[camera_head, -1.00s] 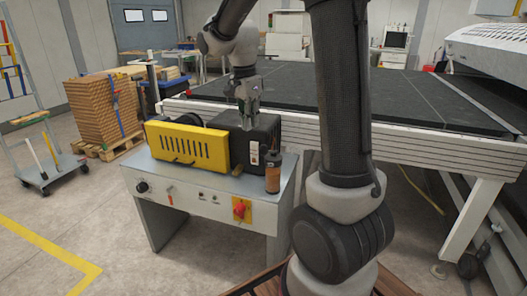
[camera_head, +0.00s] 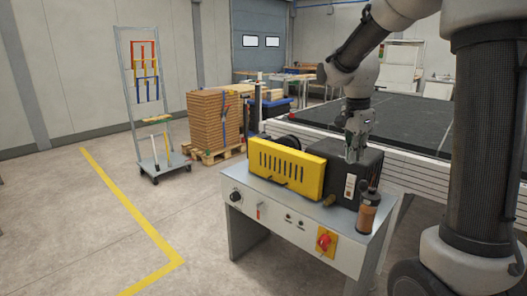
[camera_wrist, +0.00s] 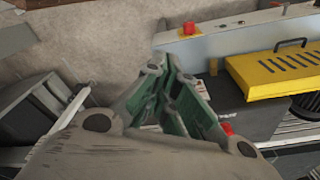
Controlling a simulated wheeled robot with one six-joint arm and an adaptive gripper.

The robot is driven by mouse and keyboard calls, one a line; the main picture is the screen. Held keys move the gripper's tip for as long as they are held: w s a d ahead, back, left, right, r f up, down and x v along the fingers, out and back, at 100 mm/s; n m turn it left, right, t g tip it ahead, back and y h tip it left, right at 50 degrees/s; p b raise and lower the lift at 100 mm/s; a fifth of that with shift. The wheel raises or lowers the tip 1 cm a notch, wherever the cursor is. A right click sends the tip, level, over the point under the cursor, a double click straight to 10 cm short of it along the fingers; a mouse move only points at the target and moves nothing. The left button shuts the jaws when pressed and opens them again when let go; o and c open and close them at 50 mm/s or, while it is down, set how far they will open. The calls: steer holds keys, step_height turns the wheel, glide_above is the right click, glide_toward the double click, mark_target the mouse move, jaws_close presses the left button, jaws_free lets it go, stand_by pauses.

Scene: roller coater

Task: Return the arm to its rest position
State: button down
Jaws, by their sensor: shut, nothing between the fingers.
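My gripper (camera_head: 353,152) hangs pointing down in the head view, in front of or above the black housing of the machine. In the wrist view my gripper (camera_wrist: 172,68) shows its green-lined fingers drawn together with nothing between them. The arm is bent, with its elbow high at the upper right of the head view. The black housing (camera_head: 362,170) stands beside a yellow slotted cover (camera_head: 285,168). Whether the fingertips touch the housing I cannot tell.
The machine's grey table (camera_head: 285,215) has a red switch (camera_head: 323,241) on its front. A brown bottle (camera_head: 368,214) stands on its right corner. A large dark-topped table (camera_head: 415,120) lies behind. A wheeled rack (camera_head: 148,100) and stacked boards (camera_head: 213,120) stand left. Floor at left is clear.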

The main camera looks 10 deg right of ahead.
steer(key=s+r+n+t, duration=0.2)
steer(key=s+n, duration=0.6)
steer(key=s, duration=0.3)
steer(key=s+a+r+n+t+y, duration=0.1)
steer(key=s+r+n+t, duration=0.1)
steer(key=s+n, duration=0.6)
steer(key=s+r, duration=0.1)
steer(key=s, duration=0.3)
steer(key=shift+s+a+n, duration=0.15)
steer(key=shift+a+n, duration=0.15)
